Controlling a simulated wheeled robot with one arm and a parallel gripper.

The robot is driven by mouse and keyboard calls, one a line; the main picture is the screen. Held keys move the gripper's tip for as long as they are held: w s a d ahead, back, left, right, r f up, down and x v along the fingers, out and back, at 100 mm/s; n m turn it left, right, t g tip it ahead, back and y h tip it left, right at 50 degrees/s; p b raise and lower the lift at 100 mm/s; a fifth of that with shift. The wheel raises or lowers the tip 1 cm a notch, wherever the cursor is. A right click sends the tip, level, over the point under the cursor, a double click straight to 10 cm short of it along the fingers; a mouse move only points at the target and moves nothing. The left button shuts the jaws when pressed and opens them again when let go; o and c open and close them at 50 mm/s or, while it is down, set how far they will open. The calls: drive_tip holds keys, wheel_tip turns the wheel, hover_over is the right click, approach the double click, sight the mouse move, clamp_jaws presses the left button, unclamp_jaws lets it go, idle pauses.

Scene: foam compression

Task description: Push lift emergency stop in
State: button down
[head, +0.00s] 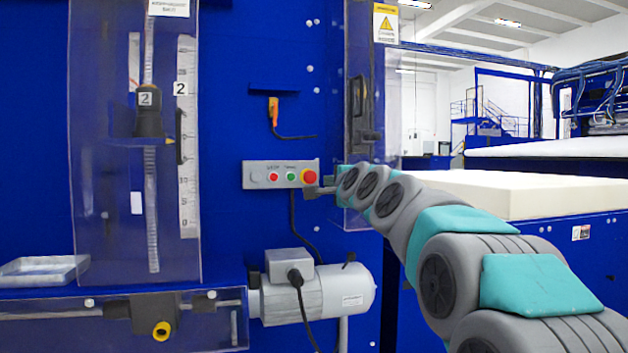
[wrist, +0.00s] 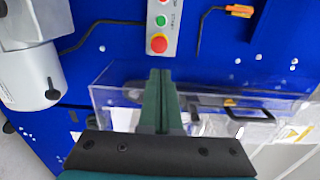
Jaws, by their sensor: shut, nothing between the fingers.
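The emergency stop is a red mushroom button (head: 309,177) on a yellow base at the right end of a grey control box (head: 257,175) on the blue machine wall. The box also has a small red button (head: 273,177) and a green button (head: 291,177). In the wrist view the emergency stop (wrist: 159,44) is just beyond my fingertips. My gripper (head: 311,191) is shut and empty, close to the emergency stop and slightly below it in the head view. In the wrist view its fingers (wrist: 161,75) are together, and a gap shows between tips and button; depth is hard to judge.
A clear guard (wrist: 115,88) stands close beside my fingers. A grey motor (head: 320,290) sits below the box, with a cable hanging near it. An orange connector (head: 273,108) hangs above. A foam block (head: 520,192) lies at the right behind my arm.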

drive_tip(key=shift+w, duration=0.1)
drive_tip(key=p, duration=0.2)
approach(311, 177)
drive_tip(key=w, duration=0.3)
drive_tip(key=shift+a+p+x, duration=0.2)
drive_tip(key=shift+p+x, duration=0.25)
drive_tip(key=shift+x, duration=0.55)
drive_tip(key=shift+a+p+x, duration=0.2)
drive_tip(key=shift+p+x, duration=0.2)
drive_tip(key=shift+x, duration=0.6)
drive_tip(key=shift+s, duration=0.1)
